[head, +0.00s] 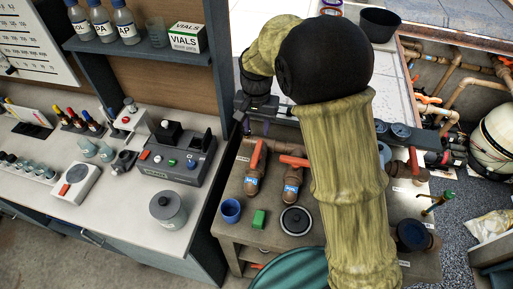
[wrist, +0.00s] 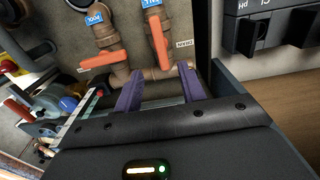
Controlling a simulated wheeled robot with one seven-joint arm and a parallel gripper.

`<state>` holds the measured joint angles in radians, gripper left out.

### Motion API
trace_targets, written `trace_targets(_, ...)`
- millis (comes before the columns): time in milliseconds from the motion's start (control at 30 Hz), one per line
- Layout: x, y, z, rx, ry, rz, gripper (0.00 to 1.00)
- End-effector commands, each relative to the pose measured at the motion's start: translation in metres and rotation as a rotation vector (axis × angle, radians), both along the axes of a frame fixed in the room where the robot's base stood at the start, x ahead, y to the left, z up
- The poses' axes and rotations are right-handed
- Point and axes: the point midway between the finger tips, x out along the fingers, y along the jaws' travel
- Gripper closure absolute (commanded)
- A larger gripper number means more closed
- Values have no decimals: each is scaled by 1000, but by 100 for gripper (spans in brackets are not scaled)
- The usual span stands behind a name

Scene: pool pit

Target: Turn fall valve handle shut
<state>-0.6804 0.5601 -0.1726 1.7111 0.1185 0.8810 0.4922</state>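Two orange lever handles sit on brown pipe valves on the bench. The left valve in the head view has its handle (head: 256,153) lying along its pipe. This handle (wrist: 158,40) is at upper middle in the wrist view, by a partly cut-off blue tag that seems to read FALL. The other handle (head: 293,161) lies crosswise; it shows at left in the wrist view (wrist: 103,59), by a blue POOL tag. My gripper (wrist: 160,70) is open, its purple fingers apart. The FALL handle's end points toward the gap between them; contact cannot be told. My arm hides part of the bench.
A blue cup (head: 231,210), a green block (head: 259,219) and a round dark-lidded item (head: 296,220) stand on the bench's front. A grey control box (head: 178,157) stands on the left counter.

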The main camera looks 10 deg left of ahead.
Motion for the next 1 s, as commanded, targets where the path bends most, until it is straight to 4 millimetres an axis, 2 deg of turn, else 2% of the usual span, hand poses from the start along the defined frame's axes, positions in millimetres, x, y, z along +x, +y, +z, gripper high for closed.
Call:
trace_targets(400,-1,-1,-73,-3,4,0,60)
trace_targets(600,0,-1,-103,-2,2,-1,60)
trace_targets(800,0,0,-116,0,0,0,60)
trace_targets(1000,0,0,-116,0,0,0,60)
